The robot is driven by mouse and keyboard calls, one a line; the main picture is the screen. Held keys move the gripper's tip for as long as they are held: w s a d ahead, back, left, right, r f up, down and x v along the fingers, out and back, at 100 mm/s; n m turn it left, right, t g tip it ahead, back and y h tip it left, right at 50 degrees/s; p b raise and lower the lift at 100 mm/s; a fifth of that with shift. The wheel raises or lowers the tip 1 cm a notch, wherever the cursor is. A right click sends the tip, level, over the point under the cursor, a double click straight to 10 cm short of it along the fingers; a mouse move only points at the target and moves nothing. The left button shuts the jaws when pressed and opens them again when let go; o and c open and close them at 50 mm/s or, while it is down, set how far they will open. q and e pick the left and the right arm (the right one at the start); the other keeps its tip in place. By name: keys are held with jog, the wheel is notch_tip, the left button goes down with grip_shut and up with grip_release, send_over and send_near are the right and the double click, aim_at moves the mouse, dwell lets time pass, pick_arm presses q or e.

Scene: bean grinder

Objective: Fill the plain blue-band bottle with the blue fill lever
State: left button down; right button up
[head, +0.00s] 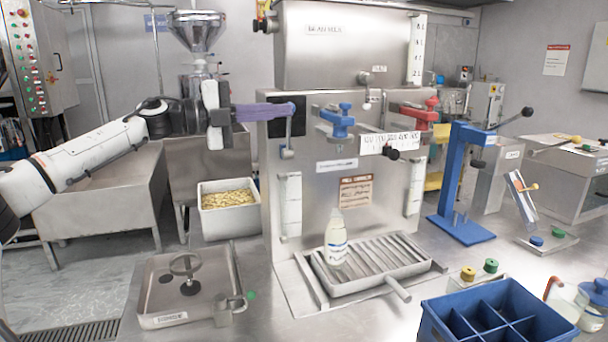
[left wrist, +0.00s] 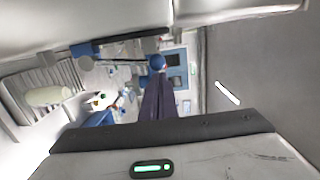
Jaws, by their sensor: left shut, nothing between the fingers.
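The blue-band bottle (head: 336,243) stands upright on the ribbed drip tray, below the blue valve (head: 340,124) on the steel filling machine. It is pale, with a clear upper part; its fill level is hard to tell. It lies sideways in the left wrist view (left wrist: 48,96). My left gripper (head: 292,107), with purple fingers, is shut and empty in front of the machine, left of the blue valve. Its tips overlap the top of a grey lever (head: 288,152); contact is unclear. In the left wrist view, a blue ball (left wrist: 157,62) appears at the fingertips (left wrist: 158,76).
A red valve (head: 418,115) sits right of the blue one. A blue press (head: 462,190) stands to the right. A blue divided crate (head: 432,312) is at the front right. A steel tray (head: 160,300) with a round handle is at the front left.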

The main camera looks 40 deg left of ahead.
pick_arm(q)
jog(key=shift+w+a+r+n+p, duration=0.15)
jog(key=shift+w+a+n+p, duration=0.15)
jog(key=shift+a+p, duration=0.25)
jog(key=shift+w+a+r+n+p, duration=0.15)
jog(key=shift+w+a+n+p, duration=0.05)
jog(key=shift+w+a+p, duration=0.25)
pick_arm(e)
jog(key=shift+w+d+r, duration=0.1)
jog(key=shift+w+r, duration=0.1)
jog(key=shift+r, duration=0.3)
jog(key=shift+w+d+r, duration=0.1)
jog(key=shift+w+r, duration=0.1)
jog(key=shift+r, duration=0.3)
pick_arm(q)
jog(key=shift+s+a, duration=0.1)
pick_arm(e)
jog(key=shift+f, duration=0.1)
